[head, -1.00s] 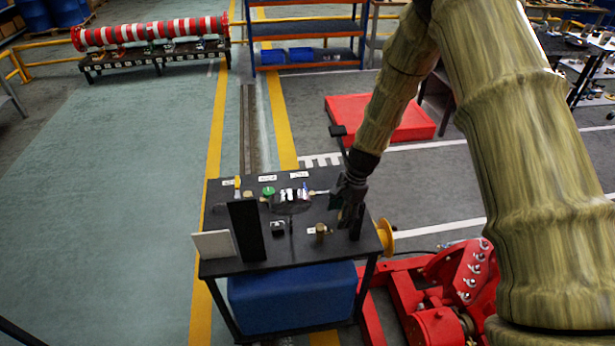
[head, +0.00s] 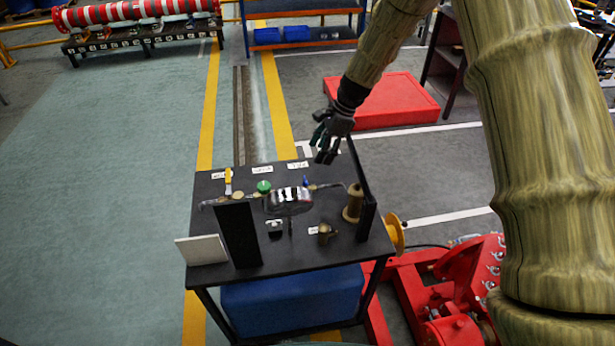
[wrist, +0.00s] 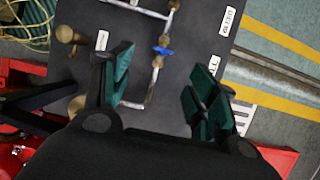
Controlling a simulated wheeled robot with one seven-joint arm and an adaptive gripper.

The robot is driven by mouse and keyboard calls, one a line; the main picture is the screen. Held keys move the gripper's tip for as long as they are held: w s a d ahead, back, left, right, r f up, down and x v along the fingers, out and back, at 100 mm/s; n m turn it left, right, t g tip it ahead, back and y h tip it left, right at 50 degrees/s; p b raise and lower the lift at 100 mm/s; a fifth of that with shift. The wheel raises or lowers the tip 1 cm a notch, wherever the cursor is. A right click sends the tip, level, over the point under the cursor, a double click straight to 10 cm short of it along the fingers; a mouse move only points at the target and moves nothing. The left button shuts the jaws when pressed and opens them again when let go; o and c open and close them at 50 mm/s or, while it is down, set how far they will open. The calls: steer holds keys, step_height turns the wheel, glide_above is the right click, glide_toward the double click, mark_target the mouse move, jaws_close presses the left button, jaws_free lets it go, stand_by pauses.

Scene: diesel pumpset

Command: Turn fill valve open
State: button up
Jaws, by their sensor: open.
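A small blue valve handle (head: 305,182) sits on the silver pipe at the back of the black table (head: 290,255), near a white label (head: 298,164). In the wrist view the blue handle (wrist: 163,51) sits on a brass body, and a nearby label reads "FILL" (wrist: 214,65). My gripper (head: 325,150) hangs above the table's back right edge, open and empty. In the wrist view its green-padded fingers (wrist: 160,85) are spread, with the pipe showing between them. The blue handle lies a little beyond the fingertips, apart from them.
A green knob (head: 263,186) and a yellow handle (head: 228,180) are left of the blue handle. A brass cylinder (head: 353,203) and black upright (head: 362,190) stand at the table's right. A black panel (head: 239,235) stands at front left. Red machinery (head: 465,290) is right of the table.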

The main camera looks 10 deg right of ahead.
steer(key=w+f, duration=0.1)
steer(key=f, duration=0.1)
steer(key=p, duration=0.3)
glide_toward(308, 184)
steer(key=shift+a+r+x, duration=0.1)
steer(key=shift+a+x, duration=0.1)
steer(key=shift+x, duration=0.9)
steer(key=shift+a+r+x, duration=0.1)
steer(key=shift+a+x, duration=0.1)
steer(key=shift+x, duration=0.9)
steer(key=shift+a+r+x, duration=0.1)
steer(key=shift+a+x, duration=0.1)
steer(key=shift+x, duration=0.9)
steer(key=shift+w, duration=0.2)
steer(key=shift+c, duration=0.4)
steer(key=c, duration=0.9)
